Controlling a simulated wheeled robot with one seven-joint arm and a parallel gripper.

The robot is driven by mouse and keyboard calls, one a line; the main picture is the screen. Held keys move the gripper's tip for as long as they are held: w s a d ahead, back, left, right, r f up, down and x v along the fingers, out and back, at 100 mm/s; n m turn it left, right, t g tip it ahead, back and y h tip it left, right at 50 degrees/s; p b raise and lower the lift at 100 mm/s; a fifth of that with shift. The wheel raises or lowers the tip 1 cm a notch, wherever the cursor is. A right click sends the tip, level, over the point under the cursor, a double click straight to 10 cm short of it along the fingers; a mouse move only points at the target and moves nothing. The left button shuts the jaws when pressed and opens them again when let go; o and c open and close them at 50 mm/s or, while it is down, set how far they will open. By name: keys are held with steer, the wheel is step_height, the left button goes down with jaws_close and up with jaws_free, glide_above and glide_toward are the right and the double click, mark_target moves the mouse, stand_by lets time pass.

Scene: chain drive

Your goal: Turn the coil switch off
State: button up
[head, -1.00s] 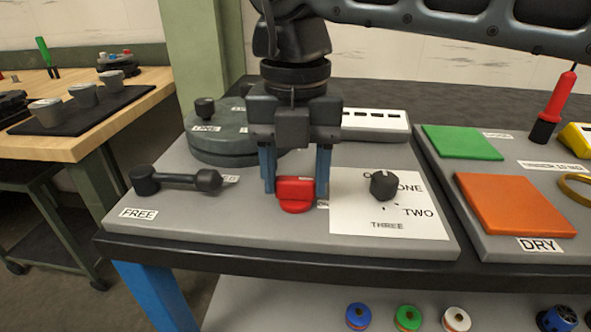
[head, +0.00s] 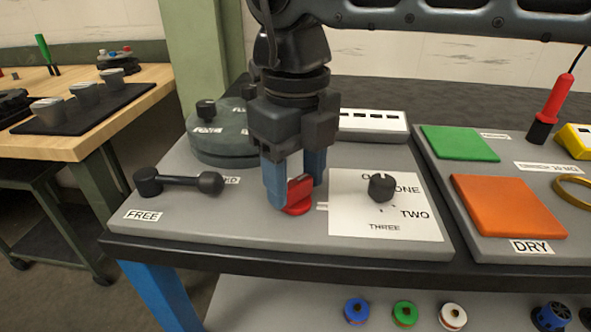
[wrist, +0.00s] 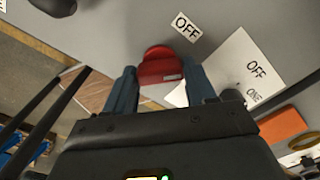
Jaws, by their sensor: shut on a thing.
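The red switch knob (head: 299,195) sits on the grey panel, between the black lever and the white dial card. It also shows in the wrist view (wrist: 160,67), near a label reading OFF (wrist: 186,27). My gripper (head: 294,190) points down over the knob with its blue fingers shut on it, one on either side. The gripper and knob are turned at an angle to the panel's front edge. The fingers hide part of the knob in the head view.
A black lever (head: 180,183) lies left of the knob, by a FREE label. A black selector dial (head: 381,187) stands close on the right on a white card (head: 350,225). A round dark plate (head: 215,145) is behind. Green and orange pads (head: 508,205) lie farther right.

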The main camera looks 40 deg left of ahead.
mark_target(296, 181)
steer(key=n, duration=0.4)
steer(key=shift+r+n+p, duration=0.1)
steer(key=shift+n+p, duration=0.2)
steer(key=shift+p, duration=0.05)
steer(key=shift+n, duration=1.9)
steer(key=o, duration=1)
steer(key=shift+o, duration=0.2)
step_height(296, 181, up, 8)
steer(key=shift+f+p, duration=0.15)
steer(key=shift+p, duration=0.4)
